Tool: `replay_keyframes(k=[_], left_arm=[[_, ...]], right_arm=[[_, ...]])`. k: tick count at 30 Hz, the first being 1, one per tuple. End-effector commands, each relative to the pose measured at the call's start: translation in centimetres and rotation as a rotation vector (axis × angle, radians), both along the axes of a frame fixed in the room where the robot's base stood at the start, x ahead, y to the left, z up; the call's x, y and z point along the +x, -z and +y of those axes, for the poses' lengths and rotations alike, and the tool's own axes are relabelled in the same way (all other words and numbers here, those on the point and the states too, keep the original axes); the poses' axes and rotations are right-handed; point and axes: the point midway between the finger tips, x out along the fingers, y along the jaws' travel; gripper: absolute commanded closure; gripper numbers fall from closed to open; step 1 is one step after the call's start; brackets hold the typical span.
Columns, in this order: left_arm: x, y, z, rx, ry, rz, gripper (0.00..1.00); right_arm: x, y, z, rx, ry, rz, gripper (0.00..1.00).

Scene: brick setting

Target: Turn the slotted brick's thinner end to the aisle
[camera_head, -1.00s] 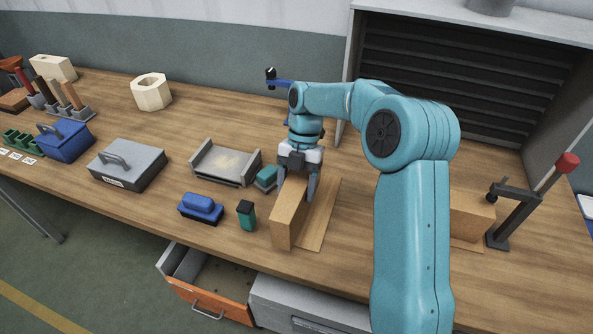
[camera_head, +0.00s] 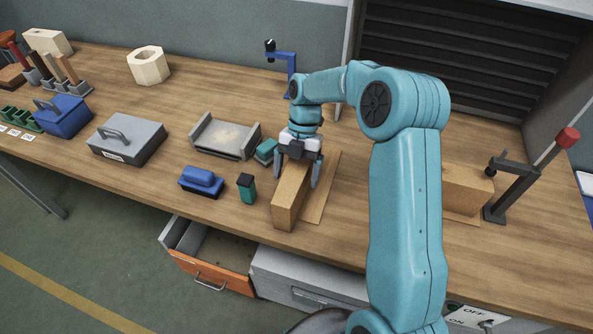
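A long tan brick (camera_head: 289,204) lies on the workbench, half on a thin tan board (camera_head: 320,206). Its narrow end face points to the bench's front edge; its far end is hidden under my gripper. I cannot make out a slot in it. My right gripper (camera_head: 298,178) comes down from above, with its fingers on either side of the brick's far part. The fingers look spread, with a small gap on the right side; contact on the left is hard to see. Another tan block (camera_head: 466,189) stands at the right by a dark clamp. My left gripper is not in view.
A green block (camera_head: 246,188), blue brush (camera_head: 201,182), grey tray (camera_head: 193,142) and teal block (camera_head: 265,151) stand left of the brick. A grey toolbox (camera_head: 125,138) is further left. A lever clamp (camera_head: 513,188) stands right. An orange drawer (camera_head: 212,272) is open below.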

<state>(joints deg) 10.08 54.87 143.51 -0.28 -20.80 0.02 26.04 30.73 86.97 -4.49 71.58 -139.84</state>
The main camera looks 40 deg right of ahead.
Motion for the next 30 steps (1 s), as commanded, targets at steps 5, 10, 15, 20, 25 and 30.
replay_keyframes(k=[5,10,15,20,25,30], left_arm=[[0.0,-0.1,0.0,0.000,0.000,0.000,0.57],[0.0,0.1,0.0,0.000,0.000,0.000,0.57],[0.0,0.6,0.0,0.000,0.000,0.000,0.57],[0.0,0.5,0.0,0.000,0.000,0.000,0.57],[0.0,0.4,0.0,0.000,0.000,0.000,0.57],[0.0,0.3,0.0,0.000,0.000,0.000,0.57]], right_arm=[[0.0,-0.1,0.0,0.000,0.000,0.000,0.10],[0.3,-1.4,-0.5,-0.002,0.001,-0.004,0.10],[1.0,-5.0,-1.9,-0.003,0.002,-0.006,0.10],[1.7,-8.5,-3.1,-0.002,0.001,-0.004,0.10],[2.1,-10.6,-3.8,-0.002,-0.001,-0.001,0.10],[2.2,-11.4,-4.1,0.000,-0.001,0.000,0.10]])
